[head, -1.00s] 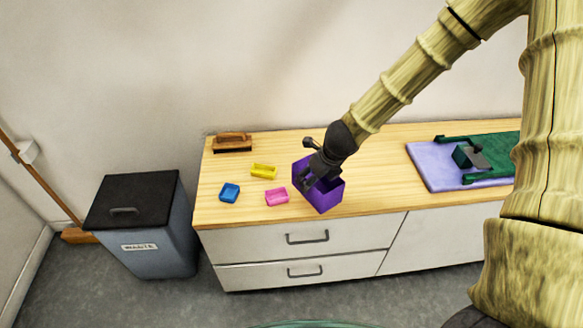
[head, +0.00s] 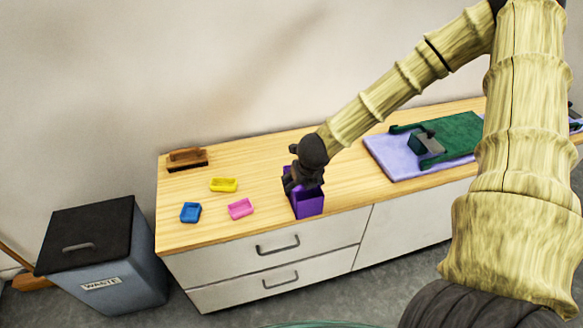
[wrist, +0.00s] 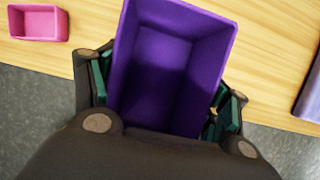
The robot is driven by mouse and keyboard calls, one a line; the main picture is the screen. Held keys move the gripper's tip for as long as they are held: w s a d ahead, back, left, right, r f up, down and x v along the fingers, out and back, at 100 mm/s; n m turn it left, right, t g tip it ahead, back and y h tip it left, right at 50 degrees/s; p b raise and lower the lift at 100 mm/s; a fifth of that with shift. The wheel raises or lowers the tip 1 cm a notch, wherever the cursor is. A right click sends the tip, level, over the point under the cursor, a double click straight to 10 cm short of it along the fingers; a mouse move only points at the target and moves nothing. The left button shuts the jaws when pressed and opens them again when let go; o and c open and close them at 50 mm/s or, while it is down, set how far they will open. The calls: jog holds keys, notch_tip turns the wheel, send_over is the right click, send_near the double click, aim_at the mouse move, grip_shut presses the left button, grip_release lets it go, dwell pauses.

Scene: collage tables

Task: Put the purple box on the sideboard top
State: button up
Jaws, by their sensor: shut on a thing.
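The purple box (head: 308,202) is an open-topped box at the front edge of the sideboard top (head: 345,188). In the wrist view the purple box (wrist: 165,75) is empty inside and sits between the two fingers. My gripper (head: 298,184) is shut on it, with one finger on each side in the wrist view (wrist: 165,100). The box looks upright in the head view, at or just above the wood; I cannot tell whether its base touches. My gripper hides its far left part.
Small yellow (head: 223,185), blue (head: 190,212) and pink (head: 240,208) trays lie left of the box. A brush (head: 187,159) lies at the back left. A lavender mat (head: 390,170) with a green device (head: 465,135) lies right. A waste bin (head: 105,265) stands left.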

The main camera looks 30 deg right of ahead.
jog(key=w+d+p, duration=0.1)
jog(key=w+d, duration=0.1)
jog(key=w, duration=0.1)
jog(key=w+d+p, duration=0.1)
jog(key=w+d, duration=0.1)
jog(key=w, duration=0.1)
jog(key=w+d+f, duration=0.1)
jog(key=w+d, duration=0.1)
jog(key=w, duration=0.1)
jog(key=shift+w+d+p, duration=0.15)
jog(key=shift+d+p, duration=0.25)
jog(key=shift+w+f, duration=0.1)
jog(key=shift+f, duration=1.7)
jog(key=shift+f, duration=0.15)
jog(key=o, duration=1.6)
jog(key=shift+r+p, duration=0.2)
jog(key=shift+p, duration=0.15)
jog(key=d+v, duration=0.1)
jog(key=v, duration=1)
jog(key=shift+s+a+r+b, duration=0.3)
jog(key=shift+a+r, duration=0.1)
jog(key=shift+a, duration=0.1)
